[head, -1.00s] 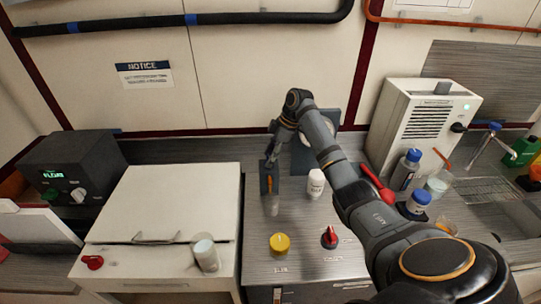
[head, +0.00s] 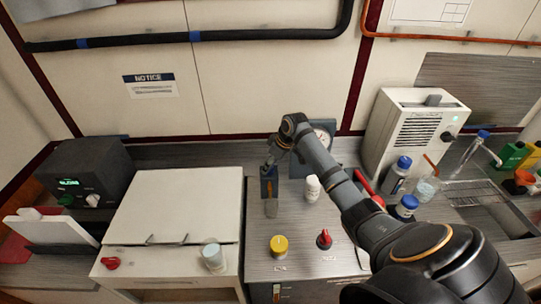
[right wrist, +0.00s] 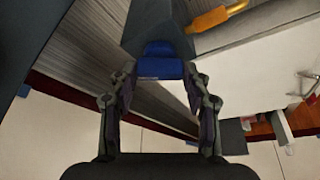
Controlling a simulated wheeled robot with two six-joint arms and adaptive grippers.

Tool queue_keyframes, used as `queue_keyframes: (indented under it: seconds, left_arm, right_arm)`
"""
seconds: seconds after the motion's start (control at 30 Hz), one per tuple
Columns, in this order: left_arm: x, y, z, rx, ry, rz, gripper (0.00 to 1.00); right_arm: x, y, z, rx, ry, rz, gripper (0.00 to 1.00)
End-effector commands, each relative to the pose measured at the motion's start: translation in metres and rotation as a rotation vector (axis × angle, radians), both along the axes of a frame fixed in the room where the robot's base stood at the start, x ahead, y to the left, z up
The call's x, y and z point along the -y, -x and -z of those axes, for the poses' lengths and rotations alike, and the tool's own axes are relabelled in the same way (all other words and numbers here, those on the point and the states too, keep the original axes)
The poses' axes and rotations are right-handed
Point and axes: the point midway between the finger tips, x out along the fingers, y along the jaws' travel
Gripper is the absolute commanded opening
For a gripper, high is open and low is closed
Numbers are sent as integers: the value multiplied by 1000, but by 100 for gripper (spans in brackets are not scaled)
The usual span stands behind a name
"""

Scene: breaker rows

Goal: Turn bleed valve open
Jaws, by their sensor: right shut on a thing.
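My right gripper (head: 268,167) reaches over the counter to a dark upright fitting (head: 265,188) with an orange lever (head: 270,187) on its front. In the right wrist view, my right gripper (right wrist: 161,85) is shut on a blue part (right wrist: 162,62) at the top of that dark fitting. The orange lever (right wrist: 215,18) shows beyond it and is apart from the fingers. No label reads "bleed valve", so I cannot tell which part bears that name. My left gripper is not in view.
A yellow knob (head: 279,245) and a red knob (head: 324,239) sit at the counter's front. A white bottle (head: 312,188) stands right of the fitting. A gauge (head: 323,136) is behind my arm. A white box (head: 175,205) with a clear cup (head: 213,257) lies left.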

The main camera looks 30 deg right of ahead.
Motion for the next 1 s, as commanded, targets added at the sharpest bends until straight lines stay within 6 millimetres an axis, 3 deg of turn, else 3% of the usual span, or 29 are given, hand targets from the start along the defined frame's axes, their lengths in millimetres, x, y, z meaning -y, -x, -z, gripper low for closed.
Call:
queue_keyframes:
  seconds: [0.03, 0.1, 0.5, 1.0]
  left_arm:
    - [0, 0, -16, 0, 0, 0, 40]
    - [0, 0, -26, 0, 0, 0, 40]
    - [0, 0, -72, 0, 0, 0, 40]
    - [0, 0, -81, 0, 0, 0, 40]
  right_arm:
    - [-1, 0, -8, 0, -1, 42, 17]
    - [-1, 0, -8, 0, 1, 108, 17]
    - [-4, 0, -6, 2, 0, 487, 17]
    - [-6, -2, -2, 5, -1, 873, 17]
